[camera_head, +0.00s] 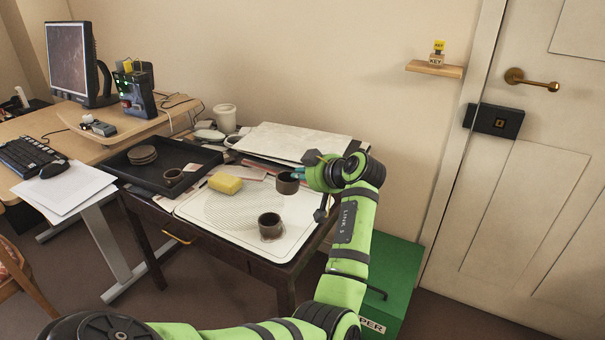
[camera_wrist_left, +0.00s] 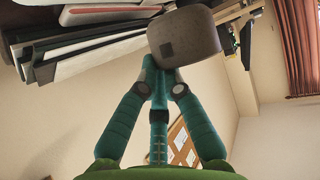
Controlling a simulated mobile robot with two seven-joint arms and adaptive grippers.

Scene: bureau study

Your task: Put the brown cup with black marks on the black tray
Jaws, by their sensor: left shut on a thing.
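A brown cup (camera_head: 287,183) is at the fingertips of my left gripper (camera_head: 301,177), above the back right part of the white drain tray. In the left wrist view the cup (camera_wrist_left: 186,36) shows a dark square mark on its side, and my left gripper (camera_wrist_left: 158,72) is shut at its edge. The black tray (camera_head: 138,172) lies on the left of the dark table. It holds a stack of round coasters (camera_head: 142,155) and a small dark cup (camera_head: 173,177). My right gripper is not in view.
Another dark cup (camera_head: 270,227) stands on the white drain tray (camera_head: 236,234), with a yellow sponge (camera_head: 226,183) between it and the black tray. A white cup (camera_head: 225,118) and flat boards (camera_head: 295,141) are at the back. A green bin (camera_head: 392,280) stands right of the table.

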